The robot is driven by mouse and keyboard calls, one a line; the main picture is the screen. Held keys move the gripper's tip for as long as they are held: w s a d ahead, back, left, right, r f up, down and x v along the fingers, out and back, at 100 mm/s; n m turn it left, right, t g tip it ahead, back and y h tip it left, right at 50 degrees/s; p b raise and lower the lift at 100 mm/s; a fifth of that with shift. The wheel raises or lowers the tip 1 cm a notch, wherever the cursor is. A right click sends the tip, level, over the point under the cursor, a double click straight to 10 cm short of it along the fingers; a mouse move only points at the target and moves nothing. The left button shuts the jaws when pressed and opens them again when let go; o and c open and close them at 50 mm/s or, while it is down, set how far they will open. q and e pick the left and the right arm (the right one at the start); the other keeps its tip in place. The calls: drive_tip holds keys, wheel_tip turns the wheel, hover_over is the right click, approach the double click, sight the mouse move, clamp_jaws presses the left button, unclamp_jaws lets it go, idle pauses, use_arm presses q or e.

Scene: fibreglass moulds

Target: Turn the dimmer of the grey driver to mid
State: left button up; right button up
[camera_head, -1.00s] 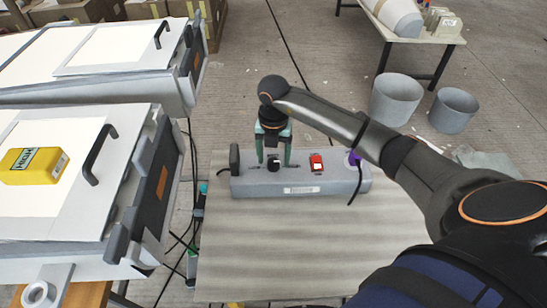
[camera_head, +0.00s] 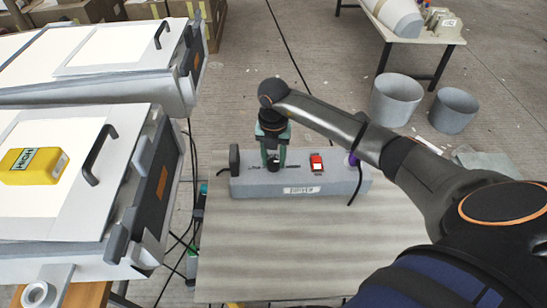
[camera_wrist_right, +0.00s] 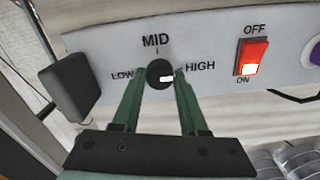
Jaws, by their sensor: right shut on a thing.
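The grey driver (camera_head: 325,183) is a long box on the table, with its label side facing the front. Its black dimmer knob (camera_wrist_right: 160,73) sits among the words LOW, MID and HIGH. The knob's white mark points right, toward HIGH. My right gripper (camera_head: 273,160) reaches down onto the knob from above. In the right wrist view its two green fingers (camera_wrist_right: 160,80) are shut on the knob's sides. The red rocker switch (camera_wrist_right: 252,57) right of the knob is lit at its ON end. My left gripper is out of view.
A black block (camera_head: 234,160) is at the driver's left end and a purple part (camera_head: 354,159) at its right, near a black cable. Moulds with a yellow box (camera_head: 34,165) stand left. The table (camera_head: 300,250) is bare in front. Grey buckets (camera_head: 396,98) stand behind.

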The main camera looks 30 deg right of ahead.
clamp_jaws()
drive_tip(key=n, duration=0.3)
drive_tip(key=shift+n+b, duration=0.3)
drive_tip(key=shift+b, duration=0.1)
drive_tip(key=n, duration=0.2)
drive_tip(key=shift+n+b, duration=0.35)
drive_tip(key=shift+n, duration=0.05)
drive_tip(key=n+b, duration=0.1)
drive_tip(key=n, duration=0.2)
drive_tip(key=shift+n, duration=0.3)
drive_tip(key=n+b, duration=0.1)
drive_tip(key=n, duration=0.1)
drive_tip(key=shift+n, duration=0.3)
drive_tip(key=n+b, duration=0.1)
drive_tip(key=n, duration=0.2)
drive_tip(key=shift+n, duration=1)
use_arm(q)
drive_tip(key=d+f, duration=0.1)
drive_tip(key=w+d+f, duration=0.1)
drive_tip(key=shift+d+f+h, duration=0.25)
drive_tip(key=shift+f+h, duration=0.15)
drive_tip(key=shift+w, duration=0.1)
